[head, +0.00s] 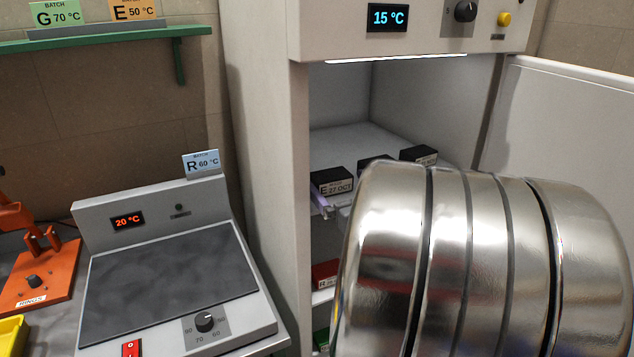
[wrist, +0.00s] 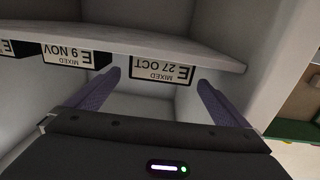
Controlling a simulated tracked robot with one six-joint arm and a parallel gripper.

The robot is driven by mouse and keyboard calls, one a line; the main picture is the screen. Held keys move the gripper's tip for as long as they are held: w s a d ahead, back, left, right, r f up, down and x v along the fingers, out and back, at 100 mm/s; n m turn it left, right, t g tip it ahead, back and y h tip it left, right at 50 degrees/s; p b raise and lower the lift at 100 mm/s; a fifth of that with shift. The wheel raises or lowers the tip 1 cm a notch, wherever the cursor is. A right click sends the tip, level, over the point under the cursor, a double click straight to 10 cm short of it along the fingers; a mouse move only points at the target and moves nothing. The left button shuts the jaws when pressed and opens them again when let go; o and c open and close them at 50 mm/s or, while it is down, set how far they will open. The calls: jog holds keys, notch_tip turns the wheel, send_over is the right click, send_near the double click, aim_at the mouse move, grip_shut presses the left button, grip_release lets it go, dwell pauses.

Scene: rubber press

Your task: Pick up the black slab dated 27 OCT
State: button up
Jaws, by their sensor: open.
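The black slab dated 27 OCT (head: 332,180) sits on a shelf in the open cabinet, its "E 27 OCT" label facing out. In the wrist view, which is upside down, its label (wrist: 160,72) reads "MIXED E 27 OCT". My gripper (wrist: 158,79) is open and empty, with one purple finger to each side of that label in the picture. Whether the fingers reach alongside the slab I cannot tell. In the head view, a lilac finger (head: 321,206) shows just below the slab; my metallic arm hides the rest of the gripper.
Another slab labelled 9 NOV (wrist: 68,55) stands beside it, close to one finger in the picture. A further black slab (head: 419,154) stands farther right. The cabinet wall (head: 262,170) is on the left and the open door (head: 580,130) on the right. Red items (head: 325,273) lie lower down.

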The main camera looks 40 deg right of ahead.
aim_at(330, 174)
jog(key=shift+w, duration=0.1)
jog(key=shift+x, duration=2.55)
jog(key=shift+c, duration=0.4)
jog(key=shift+r, duration=0.1)
jog(key=c, duration=1.3)
notch_tip(330, 174, up, 10)
jog(key=shift+r, duration=0.1)
